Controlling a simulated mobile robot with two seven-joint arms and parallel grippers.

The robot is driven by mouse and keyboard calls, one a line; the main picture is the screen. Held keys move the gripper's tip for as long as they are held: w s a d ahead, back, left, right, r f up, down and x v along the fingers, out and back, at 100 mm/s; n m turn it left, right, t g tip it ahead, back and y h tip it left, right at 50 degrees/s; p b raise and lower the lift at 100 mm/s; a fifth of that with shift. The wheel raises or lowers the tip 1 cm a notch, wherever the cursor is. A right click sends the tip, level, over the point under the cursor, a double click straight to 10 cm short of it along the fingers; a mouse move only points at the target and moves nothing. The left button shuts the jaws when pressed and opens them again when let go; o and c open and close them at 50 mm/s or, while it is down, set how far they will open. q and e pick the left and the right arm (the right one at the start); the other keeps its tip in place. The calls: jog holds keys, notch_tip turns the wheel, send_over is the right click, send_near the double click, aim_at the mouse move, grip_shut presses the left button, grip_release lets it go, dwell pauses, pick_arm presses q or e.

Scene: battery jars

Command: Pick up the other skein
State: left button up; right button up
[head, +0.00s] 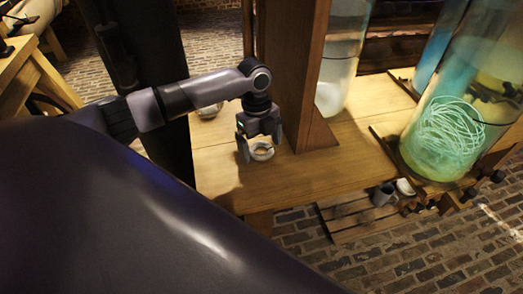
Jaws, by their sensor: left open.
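My left gripper (260,147) is open and points down over the wooden bench (226,180), left of a wooden post. A small pale round thing (262,153), ring-like or shallow like a dish, lies on the bench between or just below its fingertips. I cannot tell whether it is a skein or a dish, or whether the fingers touch it. A second small pale round thing (208,111) sits farther back, partly behind my left arm. A pale tangle of strands (450,128) shows inside the large glass jar (418,150) at the right. My right gripper is not in view.
The wooden post (292,75) stands close beside the gripper on its right. Another glass jar (340,58) stands behind it. A grey mug (383,194) and a pale cup (405,187) sit on a low slatted stand below. The bench front is mostly bare.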

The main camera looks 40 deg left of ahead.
pick_arm(q)
jog(key=c, duration=1.1)
